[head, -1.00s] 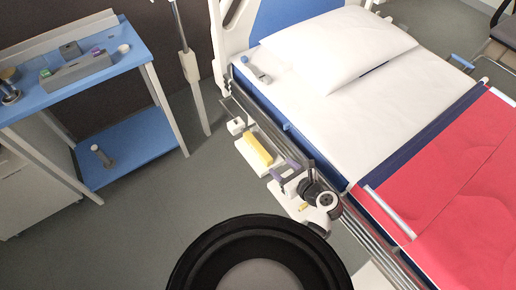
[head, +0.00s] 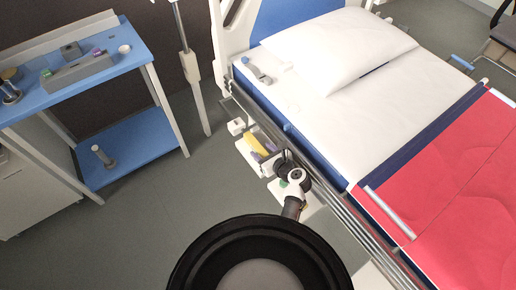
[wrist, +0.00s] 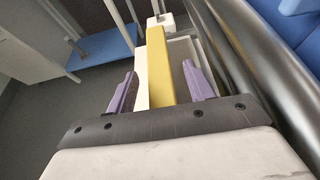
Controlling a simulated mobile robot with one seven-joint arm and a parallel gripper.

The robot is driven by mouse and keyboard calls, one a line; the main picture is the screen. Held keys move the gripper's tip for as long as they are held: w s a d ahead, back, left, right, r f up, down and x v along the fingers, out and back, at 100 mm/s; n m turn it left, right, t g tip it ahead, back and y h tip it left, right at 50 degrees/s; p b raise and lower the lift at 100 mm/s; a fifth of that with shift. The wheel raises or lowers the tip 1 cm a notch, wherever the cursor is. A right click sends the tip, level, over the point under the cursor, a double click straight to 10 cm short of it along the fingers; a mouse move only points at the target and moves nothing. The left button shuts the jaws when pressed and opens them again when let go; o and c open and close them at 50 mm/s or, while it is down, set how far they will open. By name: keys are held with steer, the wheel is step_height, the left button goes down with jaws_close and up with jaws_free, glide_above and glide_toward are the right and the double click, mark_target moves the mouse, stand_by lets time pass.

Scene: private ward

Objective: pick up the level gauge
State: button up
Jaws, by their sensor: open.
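The level gauge appears to be the long yellow bar (head: 256,145) in a white tray (head: 243,153) beside the bed rail. In the wrist view the yellow bar (wrist: 160,65) runs lengthwise between the two purple fingers of my gripper (wrist: 159,72). The fingers are open, with a gap on each side of the bar. I cannot tell how far they are above it. The near end of the bar is hidden behind the gripper body. In the head view my gripper (head: 268,150) covers the near part of the tray.
The bed's metal rail (wrist: 240,50) runs close along the right of my gripper. A small white box (head: 236,127) stands at the tray's far end. A blue table (head: 125,65) with a grey holder is at the left. Open floor lies between table and bed.

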steer(key=shift+c, duration=0.4)
steer(key=c, duration=0.9)
steer(key=shift+c, duration=0.7)
steer(key=shift+r, duration=0.1)
